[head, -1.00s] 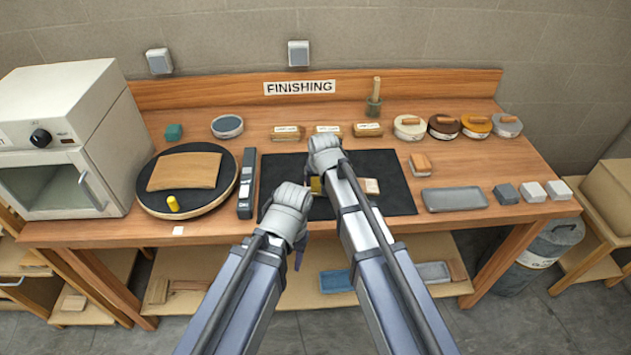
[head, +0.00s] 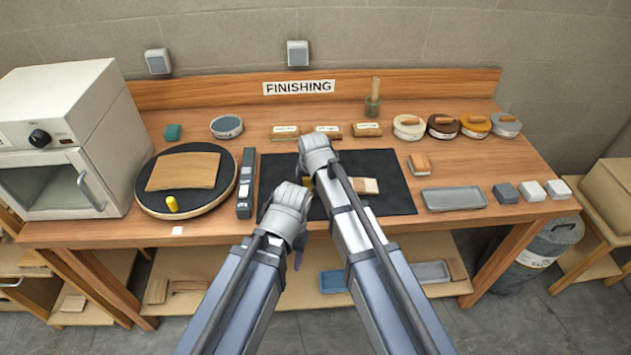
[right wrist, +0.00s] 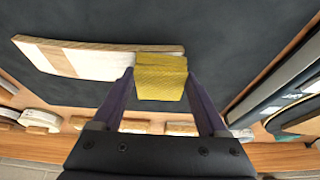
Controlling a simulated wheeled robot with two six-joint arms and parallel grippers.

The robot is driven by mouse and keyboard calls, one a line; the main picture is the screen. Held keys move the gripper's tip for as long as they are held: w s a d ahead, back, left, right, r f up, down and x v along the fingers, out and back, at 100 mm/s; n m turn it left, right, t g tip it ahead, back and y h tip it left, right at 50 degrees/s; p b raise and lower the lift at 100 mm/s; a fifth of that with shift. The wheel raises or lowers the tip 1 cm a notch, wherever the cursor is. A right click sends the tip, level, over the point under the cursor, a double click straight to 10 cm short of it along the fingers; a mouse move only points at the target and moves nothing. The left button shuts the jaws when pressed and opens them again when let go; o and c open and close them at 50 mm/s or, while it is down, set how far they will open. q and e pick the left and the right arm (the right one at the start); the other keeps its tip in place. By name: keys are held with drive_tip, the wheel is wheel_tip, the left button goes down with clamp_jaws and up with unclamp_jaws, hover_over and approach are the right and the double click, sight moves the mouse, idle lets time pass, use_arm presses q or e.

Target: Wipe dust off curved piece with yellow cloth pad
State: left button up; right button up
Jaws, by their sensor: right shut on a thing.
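The curved piece (right wrist: 88,62) lies on the dark mat (head: 395,205). In the right wrist view it has whitish patches and a bare wood-coloured band between them. In the head view only its right part (head: 366,186) shows beside my right arm. My right gripper (right wrist: 160,85) is shut on the yellow cloth pad (right wrist: 161,76). The pad is at one end of the piece, overlapping it in view; contact is unclear. In the head view a bit of yellow shows left of the right wrist. My left gripper (head: 288,212) hangs at the mat's front-left; its fingers are mostly hidden.
A round turntable (head: 146,200) on the left carries a curved wooden panel (head: 184,170) and a yellow cylinder (head: 172,204). A long dark tool (head: 245,190) lies beside the mat. A grey tray (head: 455,199) and small blocks are on the right. The mat's right side is clear.

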drive_tip(key=shift+d, duration=0.1)
drive_tip(key=shift+d, duration=1.35)
drive_tip(key=shift+a, duration=1.5)
drive_tip(key=shift+d, duration=0.2)
drive_tip(key=shift+d, duration=1.5)
